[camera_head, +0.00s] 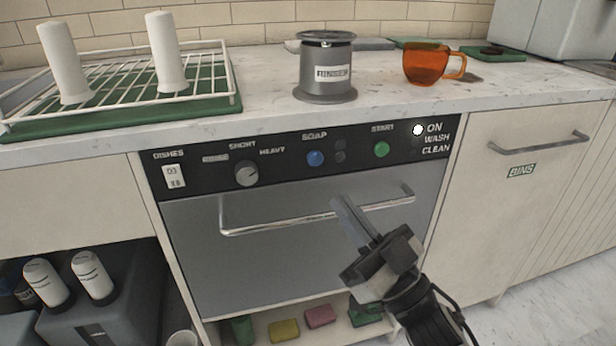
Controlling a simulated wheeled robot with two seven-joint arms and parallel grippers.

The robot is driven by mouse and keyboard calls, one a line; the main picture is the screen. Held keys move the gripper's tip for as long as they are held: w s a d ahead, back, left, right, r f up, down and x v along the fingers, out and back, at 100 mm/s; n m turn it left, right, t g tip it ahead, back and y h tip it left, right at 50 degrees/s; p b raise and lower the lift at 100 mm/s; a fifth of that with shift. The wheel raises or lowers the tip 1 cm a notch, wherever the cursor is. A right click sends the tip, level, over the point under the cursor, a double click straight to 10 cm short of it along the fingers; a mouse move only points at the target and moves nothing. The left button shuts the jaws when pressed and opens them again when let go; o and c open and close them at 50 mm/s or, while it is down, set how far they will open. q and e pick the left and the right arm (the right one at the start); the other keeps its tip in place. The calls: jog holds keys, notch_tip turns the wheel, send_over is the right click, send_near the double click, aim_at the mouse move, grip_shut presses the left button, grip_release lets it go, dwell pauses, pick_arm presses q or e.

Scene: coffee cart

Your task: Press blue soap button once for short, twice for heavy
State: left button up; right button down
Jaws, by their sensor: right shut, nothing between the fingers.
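The blue soap button (315,158) sits on the black control panel (205,181) under the label SOAP, with two dark indicator dots beside it on the right. The grey dial (247,173) between SHORT and HEAVY is left of it; which way it points is too small to tell surely. My right gripper (345,207) is shut and empty, in front of the dishwasher door (290,260), below and a little right of the blue button and apart from it. My left gripper is not in view.
A green START button (381,149) and a lit white ON light (418,130) are further right. The door handle (270,225) juts out near my gripper. On the counter stand a dish rack (215,85), a grey rinser (326,65) and an orange cup (428,64).

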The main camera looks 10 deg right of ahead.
aim_at(316, 159)
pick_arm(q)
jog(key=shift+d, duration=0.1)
pick_arm(e)
jog(key=shift+s+a+r+n+y, duration=0.1)
jog(key=shift+a+r+n+y, duration=0.05)
jog(key=shift+n+y, duration=0.3)
